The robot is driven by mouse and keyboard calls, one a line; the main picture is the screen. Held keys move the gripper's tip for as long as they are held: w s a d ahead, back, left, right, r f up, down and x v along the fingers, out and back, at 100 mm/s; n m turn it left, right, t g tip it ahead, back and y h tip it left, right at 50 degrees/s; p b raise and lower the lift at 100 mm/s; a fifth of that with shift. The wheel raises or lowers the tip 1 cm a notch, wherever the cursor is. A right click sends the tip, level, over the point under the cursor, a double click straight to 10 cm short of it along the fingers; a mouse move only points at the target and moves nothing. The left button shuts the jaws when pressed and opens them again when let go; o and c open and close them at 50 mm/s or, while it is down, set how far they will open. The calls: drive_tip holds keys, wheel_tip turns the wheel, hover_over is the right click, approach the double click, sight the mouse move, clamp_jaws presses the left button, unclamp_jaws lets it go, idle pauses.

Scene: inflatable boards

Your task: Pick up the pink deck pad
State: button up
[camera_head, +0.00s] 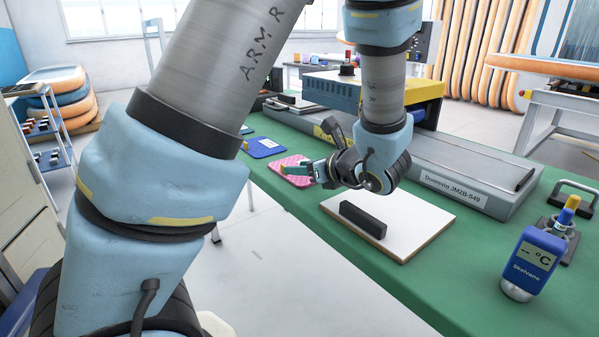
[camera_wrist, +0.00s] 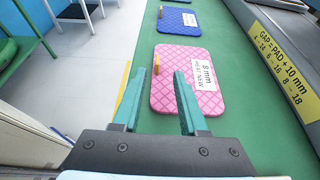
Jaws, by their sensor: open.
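The pink deck pad (camera_wrist: 186,56) lies flat on the green bench top, near its left edge in the wrist view. It has a diamond pattern, a white label reading "8 mm" and a small yellow piece on its left edge. In the head view the pink pad (camera_head: 290,170) is partly hidden by my gripper. My gripper (camera_wrist: 166,77) is open and empty, with its green fingers pointing at the near part of the pad.
A blue pad (camera_wrist: 178,20) lies beyond the pink one. A white board with a black block (camera_head: 363,219), a long grey machine bed (camera_head: 450,165) and a blue thermometer device (camera_head: 532,258) are on the green bench (camera_head: 470,245). Open floor lies left of the bench.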

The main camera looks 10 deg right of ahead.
drive_tip(key=x, duration=0.5)
drive_tip(key=shift+w+a, duration=0.25)
drive_tip(key=shift+a, duration=0.1)
clamp_jaws()
idle(0.3)
